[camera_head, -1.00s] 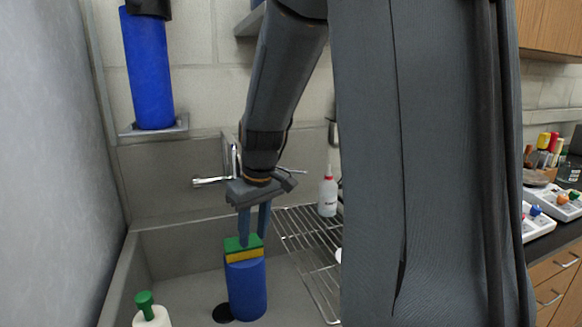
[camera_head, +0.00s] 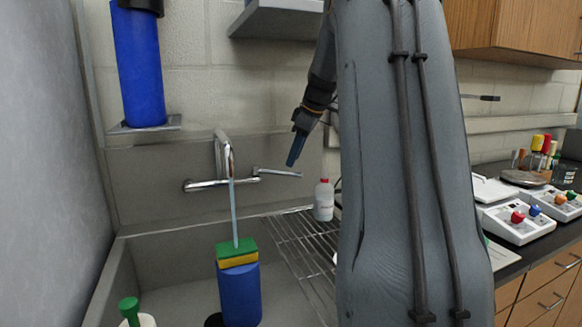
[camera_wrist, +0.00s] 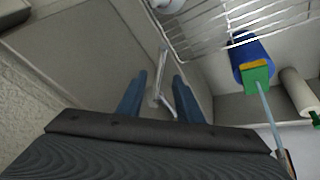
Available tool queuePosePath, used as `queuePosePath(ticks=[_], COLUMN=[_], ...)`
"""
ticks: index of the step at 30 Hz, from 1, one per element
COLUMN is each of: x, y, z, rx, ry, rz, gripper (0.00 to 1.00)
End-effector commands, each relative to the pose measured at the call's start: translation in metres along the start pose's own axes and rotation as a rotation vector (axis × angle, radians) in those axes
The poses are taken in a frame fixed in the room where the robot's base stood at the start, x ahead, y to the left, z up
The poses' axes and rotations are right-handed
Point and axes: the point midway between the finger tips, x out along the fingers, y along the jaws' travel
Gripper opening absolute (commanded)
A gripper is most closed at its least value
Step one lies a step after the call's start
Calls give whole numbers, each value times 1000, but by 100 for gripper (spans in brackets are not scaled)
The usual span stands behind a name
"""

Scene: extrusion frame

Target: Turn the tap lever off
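The chrome tap (camera_head: 224,158) stands against the sink's back wall. A thin pale-blue stream of water (camera_head: 235,215) runs from its spout onto a green and yellow sponge (camera_head: 237,252) on a blue cylinder. The tap lever (camera_head: 278,172) points right, nearly level. My gripper (camera_head: 292,158) points down just above the lever's right end. In the wrist view my gripper (camera_wrist: 160,76) is open, and a chrome bar of the tap, seemingly the lever (camera_wrist: 164,70), appears between its two fingers. I cannot tell whether they touch.
A wire drying rack (camera_head: 305,250) with a white, red-capped bottle (camera_head: 324,200) lies right of the sink. A blue cylinder (camera_head: 139,68) sits on a wall shelf at left. A grey shelf (camera_head: 278,20) hangs above the tap. A green-topped bottle (camera_head: 130,312) stands at front left.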

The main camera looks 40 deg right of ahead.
Motion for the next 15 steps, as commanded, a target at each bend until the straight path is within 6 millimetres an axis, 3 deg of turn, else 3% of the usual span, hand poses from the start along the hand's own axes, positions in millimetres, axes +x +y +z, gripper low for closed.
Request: queuePosePath(ticks=[7,15], x=[36,49], y=[-1,0], z=[0,0], rx=[1,0], ry=[-1,0], rz=[-3,0], gripper=[32,32])
